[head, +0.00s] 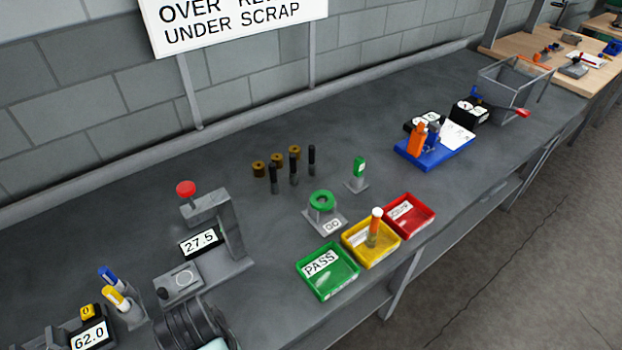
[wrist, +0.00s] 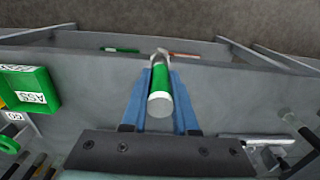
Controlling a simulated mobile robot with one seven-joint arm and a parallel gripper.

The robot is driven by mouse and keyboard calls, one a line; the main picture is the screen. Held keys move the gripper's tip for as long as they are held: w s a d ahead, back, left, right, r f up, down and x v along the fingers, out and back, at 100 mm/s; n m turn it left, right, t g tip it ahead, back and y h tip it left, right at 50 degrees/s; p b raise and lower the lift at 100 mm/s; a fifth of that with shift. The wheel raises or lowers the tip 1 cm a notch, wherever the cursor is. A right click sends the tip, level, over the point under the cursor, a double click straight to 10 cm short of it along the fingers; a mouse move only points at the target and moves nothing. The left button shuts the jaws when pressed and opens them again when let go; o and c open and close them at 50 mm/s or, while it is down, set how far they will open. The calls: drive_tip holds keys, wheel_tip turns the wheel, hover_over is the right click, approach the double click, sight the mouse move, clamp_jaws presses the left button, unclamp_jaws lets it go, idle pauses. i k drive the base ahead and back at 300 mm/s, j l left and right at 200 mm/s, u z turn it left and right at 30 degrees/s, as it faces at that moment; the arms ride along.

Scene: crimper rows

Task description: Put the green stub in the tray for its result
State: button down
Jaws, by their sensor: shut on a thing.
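In the wrist view, my gripper (wrist: 162,72) has its blue fingers shut on the green stub (wrist: 160,85). The stub is green with a pale band and a pale grey end face towards the camera. The gripper's fingers and the held stub do not show in the head view. The green tray (head: 328,293) is labelled PASS, the yellow tray (head: 385,258) has its label mostly hidden, and the red tray (head: 429,219) has a blurred label. The green tray also shows at the left of the wrist view (wrist: 45,85), apart from the gripper.
An orange-and-white piece (head: 376,220) stands in the yellow tray. A press with a red knob (head: 186,188) has a display (head: 200,242) reading 27.5. Another display (head: 88,335) reads 62.0. A sign (head: 235,22) partly reads UNDER SCRAP. A green ring stand (head: 322,202) is behind the trays.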

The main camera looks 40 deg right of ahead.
sight(406, 219)
drive_tip(key=k+z, duration=0.2)
drive_tip(key=z, duration=2.25)
drive_tip(key=i+j+z, duration=0.2)
drive_tip(key=j, duration=0.25)
drive_tip(key=i+j+z, duration=0.15)
drive_tip(key=j, duration=0.25)
drive_tip(key=j+z, duration=0.2)
drive_tip(key=j, duration=0.25)
drive_tip(key=i, duration=0.05)
